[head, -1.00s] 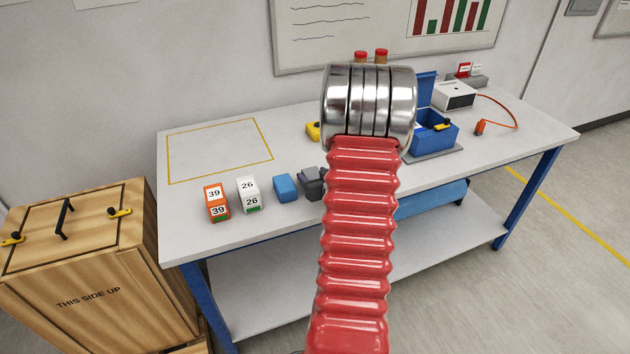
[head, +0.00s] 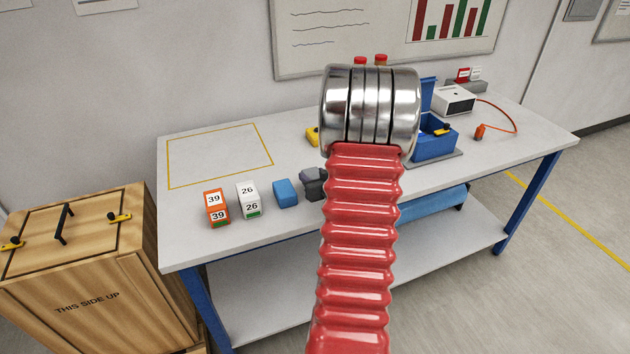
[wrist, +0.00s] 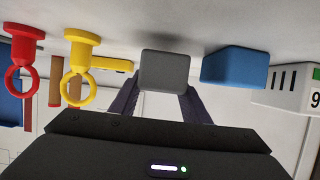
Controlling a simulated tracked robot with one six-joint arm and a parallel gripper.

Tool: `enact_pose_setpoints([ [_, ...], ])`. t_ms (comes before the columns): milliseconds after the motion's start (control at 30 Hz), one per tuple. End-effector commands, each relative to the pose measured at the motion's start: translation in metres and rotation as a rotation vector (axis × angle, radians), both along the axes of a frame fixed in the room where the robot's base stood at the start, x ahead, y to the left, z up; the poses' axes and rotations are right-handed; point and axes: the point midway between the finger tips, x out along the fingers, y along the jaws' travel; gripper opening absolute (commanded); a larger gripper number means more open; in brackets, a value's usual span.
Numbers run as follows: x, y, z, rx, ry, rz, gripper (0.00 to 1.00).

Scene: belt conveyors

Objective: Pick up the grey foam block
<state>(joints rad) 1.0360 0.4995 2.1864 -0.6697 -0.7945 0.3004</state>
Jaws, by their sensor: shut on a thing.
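The grey foam block (wrist: 165,70) is between the two dark fingers of my gripper (wrist: 158,90) in the wrist view, which shows the scene upside down. The fingers are shut on its sides. In the head view the grey block (head: 314,184) is at the table's front part, right of the blue block, partly hidden by my red arm sleeve. My gripper is mostly hidden there behind the sleeve. I cannot tell whether the block touches the tabletop.
A blue block (head: 286,193), a white block marked 26 (head: 248,200) and an orange block marked 39 (head: 217,207) stand left of it. Yellow (wrist: 82,65) and red (wrist: 22,60) ringed pieces stand on the other side. The yellow-outlined table area (head: 218,155) is empty.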

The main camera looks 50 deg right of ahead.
Motion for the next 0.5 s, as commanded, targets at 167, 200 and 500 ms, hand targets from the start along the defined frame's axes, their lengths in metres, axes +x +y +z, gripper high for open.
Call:
enact_pose_setpoints([
  [167, 0.0, 0.0, 0.028, -0.004, -0.003, 0.0, 0.21],
  [200, 0.0, 0.0, 0.034, -0.005, -0.002, 0.0, 0.21],
  [500, 0.0, 0.0, 0.073, -0.003, -0.002, 0.001, 0.21],
])
